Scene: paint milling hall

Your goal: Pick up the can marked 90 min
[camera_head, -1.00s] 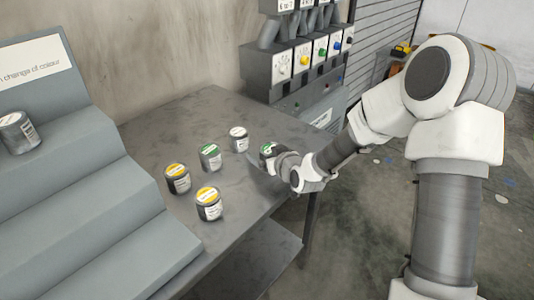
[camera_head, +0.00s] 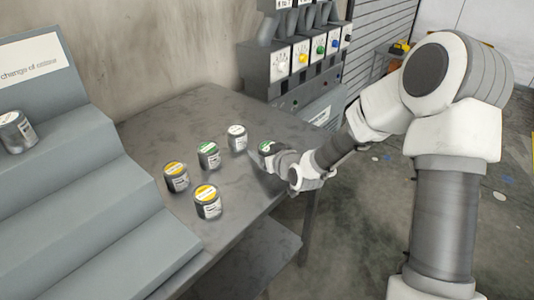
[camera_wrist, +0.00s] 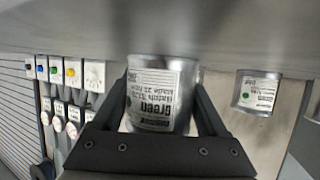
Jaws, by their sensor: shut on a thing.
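My gripper (camera_wrist: 161,110) is shut around a metal can (camera_wrist: 158,88) with a green-marked label; the can is upside down in the wrist view. Its label reads "Green"; the smaller lines, including any minutes, are not legible enough to be sure. In the head view the held can (camera_head: 267,147) shows a green lid at the table's right edge, partly hidden by my gripper. I cannot tell if it touches the table. Other cans stand upright: white-lidded (camera_head: 237,138), green-lidded (camera_head: 208,154) and two yellow-lidded (camera_head: 176,177) (camera_head: 208,201). Their minutes are unreadable.
The grey table (camera_head: 150,140) has free room behind and in front of the cans. A panel with coloured knobs (camera_head: 305,60) stands behind the table.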

